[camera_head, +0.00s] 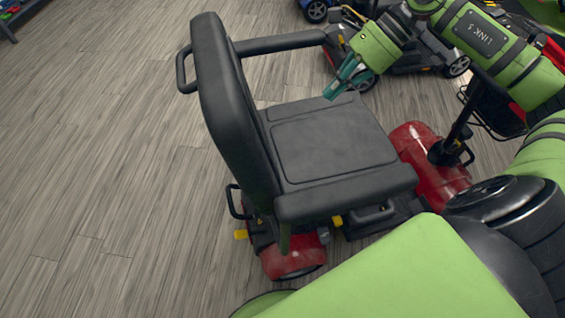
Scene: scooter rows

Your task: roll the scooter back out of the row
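The scooter has a black padded seat (335,140) with a tall backrest (228,105), two armrests and a red body (415,150). It stands upright on the floor, with its red rear end at the lower middle and its steering column (458,130) to the right. A black loop handle (183,72) sticks out behind the backrest. Contact and finger opening are unclear. My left gripper is not visible.
Another dark scooter (425,55) stands just beyond, at the top right, with a blue-wheeled one (314,10) beside it. A low rack (15,15) is in the top left corner. The wood-plank floor (100,150) left of the backrest is clear.

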